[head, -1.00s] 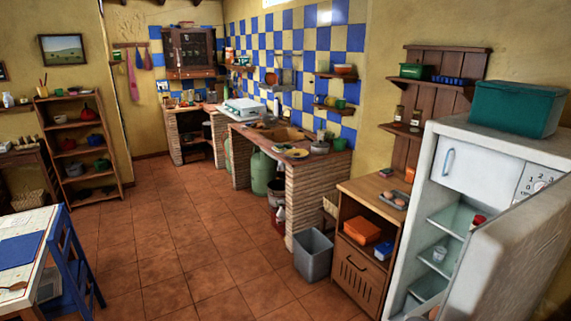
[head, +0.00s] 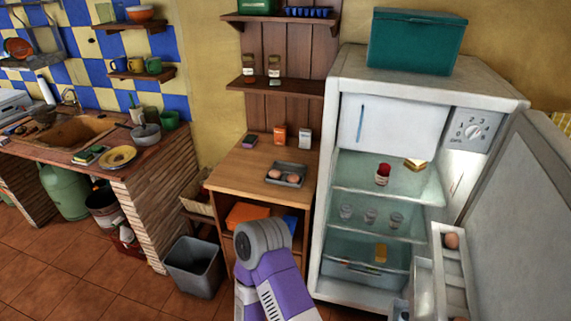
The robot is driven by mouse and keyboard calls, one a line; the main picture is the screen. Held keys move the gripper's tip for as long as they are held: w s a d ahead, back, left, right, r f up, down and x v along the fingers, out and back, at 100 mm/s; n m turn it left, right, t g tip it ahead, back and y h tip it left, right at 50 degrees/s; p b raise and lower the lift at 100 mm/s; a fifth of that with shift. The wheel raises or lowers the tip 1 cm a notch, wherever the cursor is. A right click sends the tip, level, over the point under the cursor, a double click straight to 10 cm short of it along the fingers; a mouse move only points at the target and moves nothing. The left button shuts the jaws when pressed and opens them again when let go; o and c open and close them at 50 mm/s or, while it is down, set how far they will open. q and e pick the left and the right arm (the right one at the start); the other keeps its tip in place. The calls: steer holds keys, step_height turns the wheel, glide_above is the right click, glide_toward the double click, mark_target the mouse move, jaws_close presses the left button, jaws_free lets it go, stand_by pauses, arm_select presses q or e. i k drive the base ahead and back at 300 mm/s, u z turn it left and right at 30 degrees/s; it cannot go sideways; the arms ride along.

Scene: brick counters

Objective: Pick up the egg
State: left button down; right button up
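A brown egg (head: 452,240) sits in the rack on the inside of the open fridge door, at the right of the head view. More brown eggs (head: 274,174) lie in a small grey tray (head: 298,169) on the wooden cabinet left of the fridge. Part of my own arm, purple and grey, rises from the bottom middle in front of the cabinet. Neither gripper shows, so I cannot see what they hold.
The white fridge (head: 340,180) stands open, its door (head: 520,220) swung out to the right. Its shelves hold a red-topped jar (head: 382,174), a sandwich (head: 415,165) and glasses. A grey bin (head: 195,266) stands on the floor left of the wooden cabinet (head: 235,172).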

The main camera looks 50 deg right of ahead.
mark_target(291, 178)
steer(key=z, duration=0.8)
steer(key=i, duration=1.7)
steer(key=z, duration=0.8)
